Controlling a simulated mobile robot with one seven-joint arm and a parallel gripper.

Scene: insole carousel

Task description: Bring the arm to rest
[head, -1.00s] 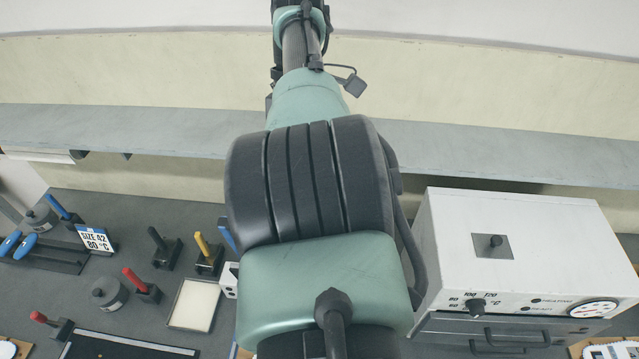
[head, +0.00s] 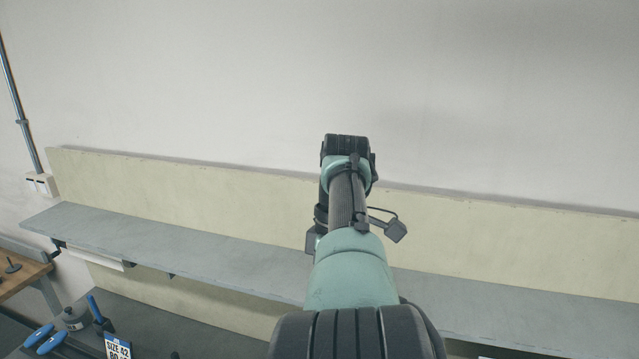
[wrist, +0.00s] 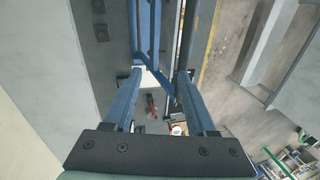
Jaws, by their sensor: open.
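My arm reaches up and away in the head view, in front of the wall and the shelf. My gripper (wrist: 160,76) shows in the wrist view with its two blue fingers apart and nothing held between them. The fingers point away over a scene seen from above, with blue frame bars and floor beyond them. In the head view I cannot make out the fingers; the far end of the arm hides them or they face away.
A long grey shelf (head: 200,251) runs along a cream wall panel (head: 190,189). Blue-handled tools (head: 38,336) and a "SIZE 42" card (head: 118,348) stand on the dark bench at lower left. A wooden table (head: 20,276) is at far left. The wall above is bare.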

